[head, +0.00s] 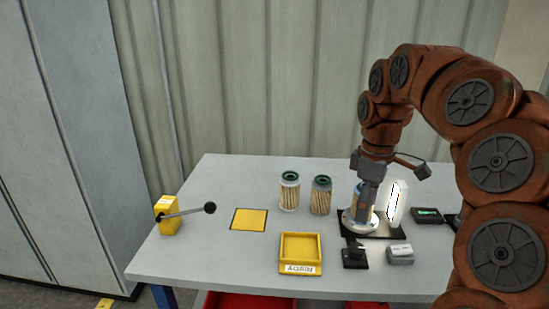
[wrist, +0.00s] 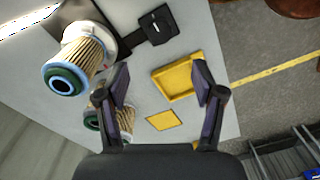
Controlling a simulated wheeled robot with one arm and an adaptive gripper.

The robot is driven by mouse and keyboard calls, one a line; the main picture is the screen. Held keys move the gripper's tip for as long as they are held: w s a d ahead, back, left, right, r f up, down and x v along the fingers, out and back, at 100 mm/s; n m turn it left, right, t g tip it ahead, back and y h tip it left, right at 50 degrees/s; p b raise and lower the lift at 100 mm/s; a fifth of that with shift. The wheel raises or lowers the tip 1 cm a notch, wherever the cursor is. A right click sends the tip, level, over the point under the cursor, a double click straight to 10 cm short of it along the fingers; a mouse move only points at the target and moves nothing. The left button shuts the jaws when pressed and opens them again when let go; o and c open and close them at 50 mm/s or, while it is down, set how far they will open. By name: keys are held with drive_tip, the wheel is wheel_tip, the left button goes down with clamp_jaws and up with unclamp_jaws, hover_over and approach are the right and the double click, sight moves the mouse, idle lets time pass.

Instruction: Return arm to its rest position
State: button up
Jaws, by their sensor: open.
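My gripper (head: 366,202) hangs pointing down at the right of the table in the head view. In the wrist view my gripper (wrist: 161,78) has its fingers spread wide, with nothing between the tips. A pleated filter cartridge (wrist: 88,57) with a blue and green end ring sits on a round grey seat, left of the fingers in the wrist view. In the head view this cartridge (head: 356,198) is mostly hidden behind my gripper. Two green-topped cartridges, one left (head: 289,192) and one right (head: 321,197), stand upright on the table. My arm arches in from the right.
A glowing white upright piece (head: 396,203) stands close right of my gripper. A yellow tray (head: 300,268), yellow square (head: 249,219), lever box (head: 169,215), black block (head: 355,256), grey box (head: 400,255) and dark display box (head: 427,215) are on the table. A wall is behind.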

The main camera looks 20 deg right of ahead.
drive_tip(key=s+a+r+m+p, duration=0.2)
drive_tip(key=s+a+p, duration=0.5)
drive_tip(key=a, duration=0.5)
drive_tip(key=s+a+f+m+p, duration=0.2)
drive_tip(key=s+a+m, duration=0.1)
drive_tip(key=s, duration=0.5)
drive_tip(key=s+a+f+m+g+p, duration=0.1)
drive_tip(key=s+a+m+p, duration=0.1)
drive_tip(key=s, duration=0.6)
drive_tip(key=shift+a+f+m+g+p, duration=0.3)
drive_tip(key=shift+a+f+m, duration=0.1)
drive_tip(key=shift+a+m, duration=0.2)
drive_tip(key=shift+s+d, duration=0.1)
drive_tip(key=shift+d, duration=0.05)
